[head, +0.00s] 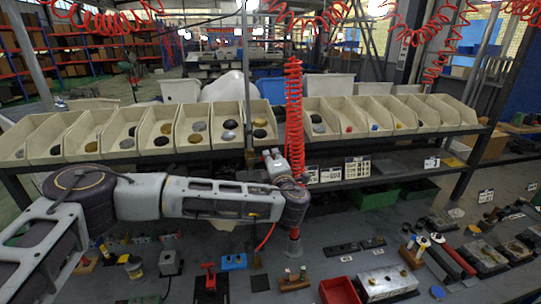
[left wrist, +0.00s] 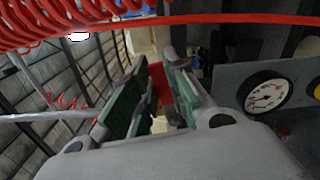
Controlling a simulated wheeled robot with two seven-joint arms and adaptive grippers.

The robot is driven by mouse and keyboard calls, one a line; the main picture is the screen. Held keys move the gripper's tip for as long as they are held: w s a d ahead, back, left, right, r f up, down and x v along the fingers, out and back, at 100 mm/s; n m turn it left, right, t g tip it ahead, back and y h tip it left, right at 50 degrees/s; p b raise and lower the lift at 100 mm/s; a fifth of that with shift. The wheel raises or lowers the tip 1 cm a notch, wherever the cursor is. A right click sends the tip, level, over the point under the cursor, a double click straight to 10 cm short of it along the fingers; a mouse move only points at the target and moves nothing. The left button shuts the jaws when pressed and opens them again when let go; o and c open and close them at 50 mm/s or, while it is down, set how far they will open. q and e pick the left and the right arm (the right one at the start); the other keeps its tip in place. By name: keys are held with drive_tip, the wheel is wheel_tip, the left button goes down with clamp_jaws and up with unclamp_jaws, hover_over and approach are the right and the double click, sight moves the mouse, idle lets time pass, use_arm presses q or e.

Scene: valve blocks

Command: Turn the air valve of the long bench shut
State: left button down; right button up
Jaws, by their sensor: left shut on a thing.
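My left gripper (head: 274,160) is at the end of the arm that comes in from the left, in front of the shelf of bins and just left of a hanging red coiled hose (head: 293,100). In the left wrist view, its green-padded fingers (left wrist: 158,88) are closed around a red piece (left wrist: 159,78). This looks like the air valve's handle, but only a small part shows between the fingers. The valve body is hidden, and I cannot tell the handle's angle. My right gripper is not in view.
A round white gauge (left wrist: 267,93) sits on a grey panel right of the fingers in the wrist view. The red coil (left wrist: 60,20) passes close by. Pale bins (head: 180,130) line the shelf. Several blocks and a red tray (head: 340,290) cover the bench below.

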use_arm(q)
drive_tip(key=shift+d+f+m, duration=0.1)
drive_tip(key=shift+f+m, duration=0.5)
drive_tip(key=shift+m, duration=0.4)
drive_tip(key=shift+f, duration=0.1)
drive_tip(key=c, duration=1.4)
unclamp_jaws()
drive_tip(key=s, duration=0.4)
drive_tip(key=s+d, duration=0.1)
drive_tip(key=s, duration=0.3)
drive_tip(key=s+d, duration=0.1)
drive_tip(key=s, duration=0.2)
drive_tip(key=shift+s+d, duration=0.2)
drive_tip(key=shift+s, duration=0.2)
